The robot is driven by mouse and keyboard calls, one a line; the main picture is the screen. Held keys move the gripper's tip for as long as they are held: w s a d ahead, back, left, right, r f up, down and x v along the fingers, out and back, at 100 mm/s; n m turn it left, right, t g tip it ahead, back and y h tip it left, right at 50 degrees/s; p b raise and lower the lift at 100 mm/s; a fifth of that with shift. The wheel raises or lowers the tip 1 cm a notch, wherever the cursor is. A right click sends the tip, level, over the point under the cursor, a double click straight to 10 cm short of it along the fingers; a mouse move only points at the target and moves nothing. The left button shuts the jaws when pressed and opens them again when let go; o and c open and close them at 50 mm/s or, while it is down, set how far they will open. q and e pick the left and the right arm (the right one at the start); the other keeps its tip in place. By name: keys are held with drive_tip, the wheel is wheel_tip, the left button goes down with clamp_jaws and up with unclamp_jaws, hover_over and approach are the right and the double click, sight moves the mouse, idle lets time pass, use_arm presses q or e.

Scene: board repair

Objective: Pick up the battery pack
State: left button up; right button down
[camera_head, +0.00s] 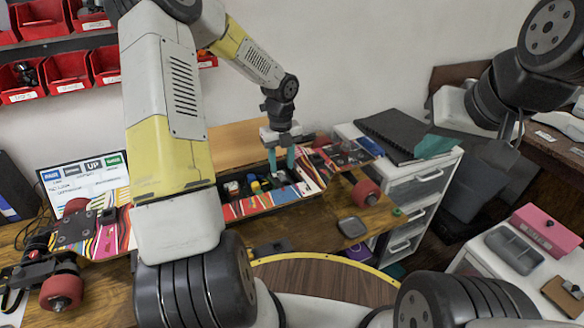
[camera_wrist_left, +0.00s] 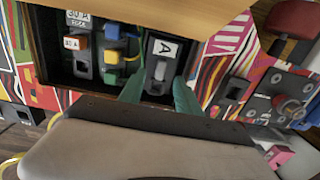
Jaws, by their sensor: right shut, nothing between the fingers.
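The battery pack, a dark block with a white "A" label (camera_wrist_left: 164,50), stands in the open bay of the skateboard deck. My left gripper (camera_head: 281,160) is over the bay, pointing down. In the left wrist view its teal fingers (camera_wrist_left: 160,85) are apart, one on each side of the pack. I cannot make out a gap or firm contact at the pack's sides. In the head view the pack is largely hidden by the fingers.
Other modules with coloured buttons (camera_wrist_left: 110,45) stand left of the pack in the bay. A tan panel (camera_head: 240,140) stands behind the deck. A grey pad (camera_head: 352,227) lies on the wooden bench. A white drawer unit (camera_head: 415,190) and a pink box (camera_head: 545,230) are to the right.

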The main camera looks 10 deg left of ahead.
sight(283, 176)
use_arm(q)
wheel_tip(283, 176, down, 4)
drive_tip(key=shift+f, duration=0.1)
clamp_jaws()
idle(0.4)
wheel_tip(283, 176, up, 10)
idle(0.4)
